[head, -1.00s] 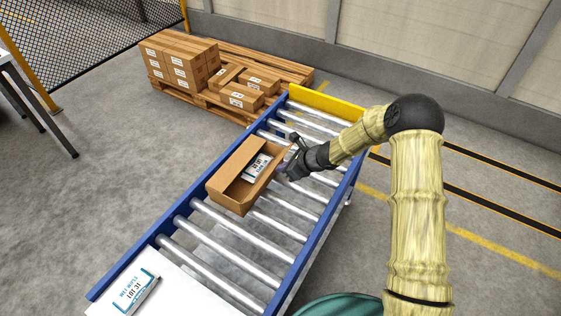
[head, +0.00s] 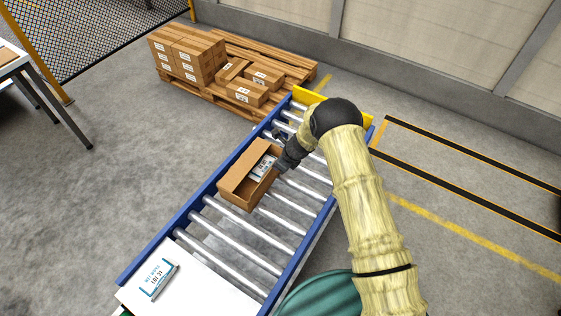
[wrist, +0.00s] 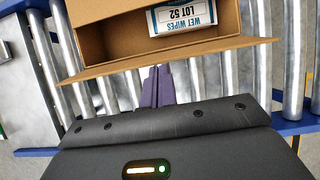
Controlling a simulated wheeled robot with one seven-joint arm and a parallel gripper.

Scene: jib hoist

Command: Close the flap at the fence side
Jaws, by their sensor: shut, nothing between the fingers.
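An open brown carton (head: 236,190) stands on the roller conveyor in the head view; its top is open. A white packet marked WET WIPES LOT 52 (head: 262,168) lies inside, and it also shows in the wrist view (wrist: 183,16). In the wrist view a long cardboard flap (wrist: 215,48) of the carton (wrist: 110,37) is folded outward on my side. My gripper (wrist: 157,84) is shut and empty, its purple fingertips just at or under that flap's edge; contact cannot be told. In the head view my gripper is beside the carton's right side, its fingertips largely hidden. The fence-side flap's state is unclear.
The conveyor has blue side rails (head: 196,207) and a yellow end stop (head: 345,107). A white board (head: 190,283) with another packet (head: 158,278) is at its near end. A mesh fence (head: 85,35) and a pallet of cartons (head: 292,62) stand beyond.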

